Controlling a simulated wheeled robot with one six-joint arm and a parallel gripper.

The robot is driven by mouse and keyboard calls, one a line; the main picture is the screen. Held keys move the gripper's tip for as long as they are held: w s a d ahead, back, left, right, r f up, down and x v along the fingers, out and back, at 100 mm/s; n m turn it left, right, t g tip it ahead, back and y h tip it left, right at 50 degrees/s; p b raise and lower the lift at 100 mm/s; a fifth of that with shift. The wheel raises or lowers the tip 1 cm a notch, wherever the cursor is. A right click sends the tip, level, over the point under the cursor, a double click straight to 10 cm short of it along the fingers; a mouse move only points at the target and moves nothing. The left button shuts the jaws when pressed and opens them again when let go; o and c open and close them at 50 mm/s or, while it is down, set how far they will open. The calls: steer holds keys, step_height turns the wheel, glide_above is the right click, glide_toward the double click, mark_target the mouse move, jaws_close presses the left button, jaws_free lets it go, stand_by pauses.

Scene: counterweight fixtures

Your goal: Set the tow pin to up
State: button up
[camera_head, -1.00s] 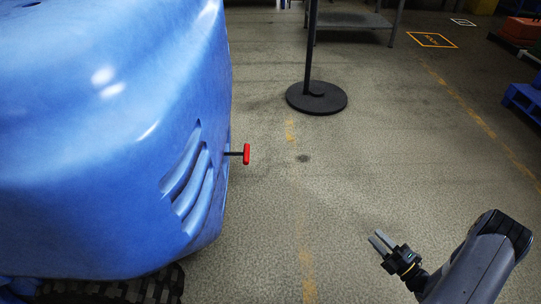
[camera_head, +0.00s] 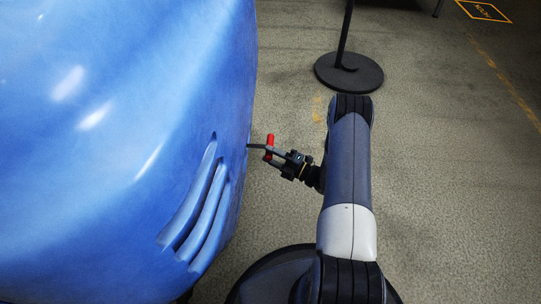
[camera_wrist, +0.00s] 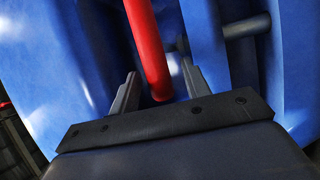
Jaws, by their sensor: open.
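The tow pin's red handle (camera_head: 270,142) sticks out from the right side of the blue machine body (camera_head: 120,130). In the wrist view the red handle (camera_wrist: 147,45) runs down between the two fingers of my gripper (camera_wrist: 157,90). My gripper (camera_head: 267,151) is open around the handle in the head view, coming from the right. I cannot tell whether either finger touches it. A grey rod (camera_wrist: 247,27) shows at the upper right of the wrist view. Part of the handle is hidden behind the fingers in the head view.
The blue body fills the left side and lies close to my fingertips. A black round stand base with a pole (camera_head: 349,72) is on the floor behind my arm. The floor to the right is clear.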

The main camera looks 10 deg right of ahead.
steer(key=shift+w+a, duration=0.35)
steer(key=shift+w, duration=0.1)
steer(key=shift+r, duration=0.1)
steer(key=shift+c, duration=0.5)
jaws_close()
